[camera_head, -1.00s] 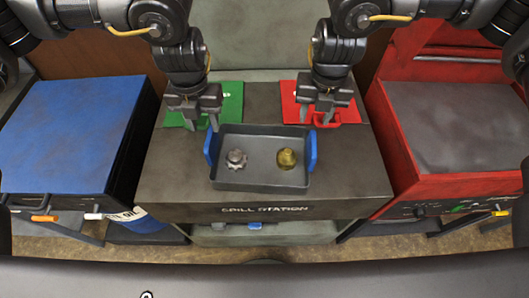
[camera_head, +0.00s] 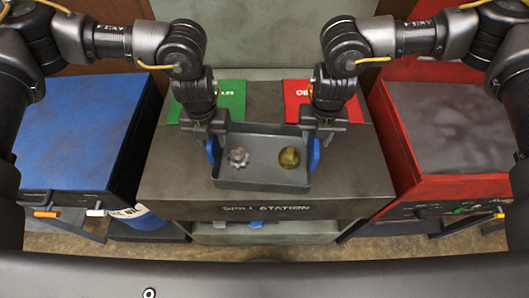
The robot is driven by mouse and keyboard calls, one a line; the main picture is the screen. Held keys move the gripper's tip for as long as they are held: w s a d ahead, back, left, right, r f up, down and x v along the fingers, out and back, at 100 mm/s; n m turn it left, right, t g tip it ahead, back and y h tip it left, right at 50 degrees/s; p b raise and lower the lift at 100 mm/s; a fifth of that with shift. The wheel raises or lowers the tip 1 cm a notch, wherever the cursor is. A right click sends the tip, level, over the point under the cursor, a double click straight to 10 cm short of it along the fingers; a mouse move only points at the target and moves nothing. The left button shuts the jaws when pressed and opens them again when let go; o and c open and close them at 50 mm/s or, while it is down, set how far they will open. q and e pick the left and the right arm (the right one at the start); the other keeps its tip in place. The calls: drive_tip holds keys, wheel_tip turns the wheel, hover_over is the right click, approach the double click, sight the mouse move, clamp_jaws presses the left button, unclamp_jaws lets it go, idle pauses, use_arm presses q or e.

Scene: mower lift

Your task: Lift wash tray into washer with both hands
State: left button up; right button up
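The wash tray (camera_head: 262,181) is a dark grey shallow tray with blue end handles, on the dark bench in the head view. A silver gear (camera_head: 238,157) and a round brass part (camera_head: 289,157) lie in it. My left gripper (camera_head: 211,138) is at the left blue handle (camera_head: 212,150). My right gripper (camera_head: 318,138) is at the right blue handle (camera_head: 315,153). Both point down, and their fingers partly hide the handles. I cannot tell whether either is closed on its handle. I cannot tell which unit is the washer.
The bench front (camera_head: 265,209) reads "SPILL STATION". A green mat (camera_head: 232,98) and a red mat (camera_head: 297,92) lie behind the tray. A blue-topped unit (camera_head: 75,130) stands left, a red unit (camera_head: 450,130) right. A blue drum (camera_head: 140,218) is at lower left.

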use_arm(q)
drive_tip(key=shift+f, duration=1.3)
use_arm(e)
drive_tip(key=shift+f, duration=1.35)
use_arm(q)
clamp_jaws()
use_arm(e)
clamp_jaws()
use_arm(q)
drive_tip(key=shift+r, duration=0.1)
use_arm(e)
drive_tip(key=shift+r, duration=0.1)
